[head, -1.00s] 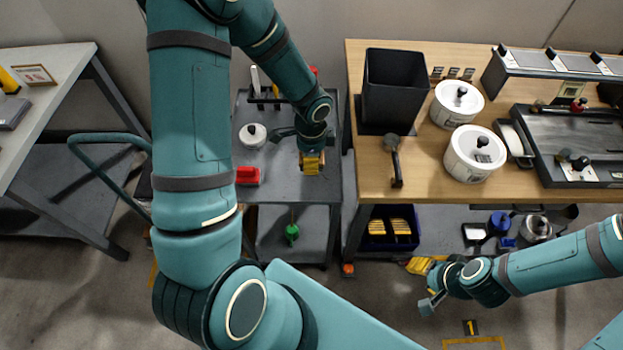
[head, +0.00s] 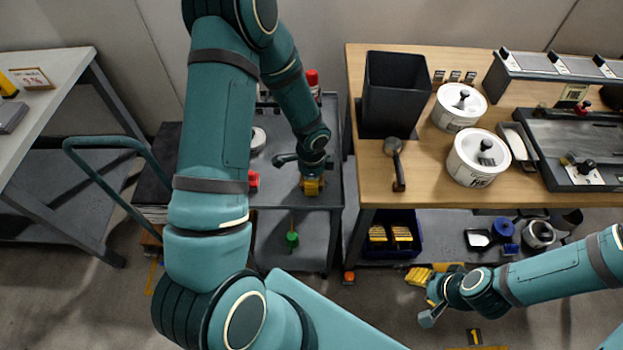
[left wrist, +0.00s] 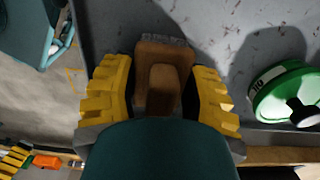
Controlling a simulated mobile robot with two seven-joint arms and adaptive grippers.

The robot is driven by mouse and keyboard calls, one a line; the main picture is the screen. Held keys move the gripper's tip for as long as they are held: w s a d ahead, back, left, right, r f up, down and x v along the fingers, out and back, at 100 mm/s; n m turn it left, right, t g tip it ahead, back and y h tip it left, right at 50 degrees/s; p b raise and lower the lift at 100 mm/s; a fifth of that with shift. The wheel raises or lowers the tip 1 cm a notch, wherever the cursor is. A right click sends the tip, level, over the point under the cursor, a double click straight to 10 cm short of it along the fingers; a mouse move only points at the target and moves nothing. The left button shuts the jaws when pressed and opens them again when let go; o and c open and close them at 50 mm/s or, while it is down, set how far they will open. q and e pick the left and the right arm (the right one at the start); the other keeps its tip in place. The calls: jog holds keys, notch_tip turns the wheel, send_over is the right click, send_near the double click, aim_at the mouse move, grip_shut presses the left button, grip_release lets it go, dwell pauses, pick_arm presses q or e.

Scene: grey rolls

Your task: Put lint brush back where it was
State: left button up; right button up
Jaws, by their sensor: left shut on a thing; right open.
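My left gripper (head: 312,187) is over the front right part of the grey cart top (head: 330,150). In the left wrist view, its yellow fingers (left wrist: 165,95) are closed on the sides of a brown wooden piece, which looks like the lint brush (left wrist: 158,78). My right gripper (head: 432,272) is open and appears empty, low in front of the wooden table.
The wooden table (head: 440,195) right of the cart holds a black bin (head: 393,95), white canisters (head: 478,160) and a dark-handled tool (head: 397,165). A red item (head: 253,180) lies on the cart. A round green item (left wrist: 285,92) shows close to the left gripper in the wrist view.

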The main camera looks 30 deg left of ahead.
pick_arm(q)
jog(key=o, duration=1.2)
jog(key=shift+f, duration=0.15)
jog(key=shift+r+p, duration=0.3)
jog(key=shift+r, duration=0.15)
notch_tip(320, 180, up, 11)
jog(key=p, duration=0.2)
jog(key=shift+p, duration=0.35)
jog(key=shift+d, duration=0.25)
jog(key=s+d+f+n+h, duration=0.1)
jog(key=s+d+f+n, duration=0.2)
jog(key=d+n, duration=0.1)
jog(key=s+d+f+n+t+h, duration=0.1)
jog(key=s+d+f+n, duration=0.2)
jog(key=d, duration=0.4)
jog(key=s+d+f+n+h, duration=0.1)
jog(key=s+d+f+n, duration=0.2)
jog(key=d+n, duration=0.3)
jog(key=shift+s+f+t+h, duration=0.3)
jog(key=shift+f+t+h, duration=0.1)
jog(key=shift+f, duration=0.25)
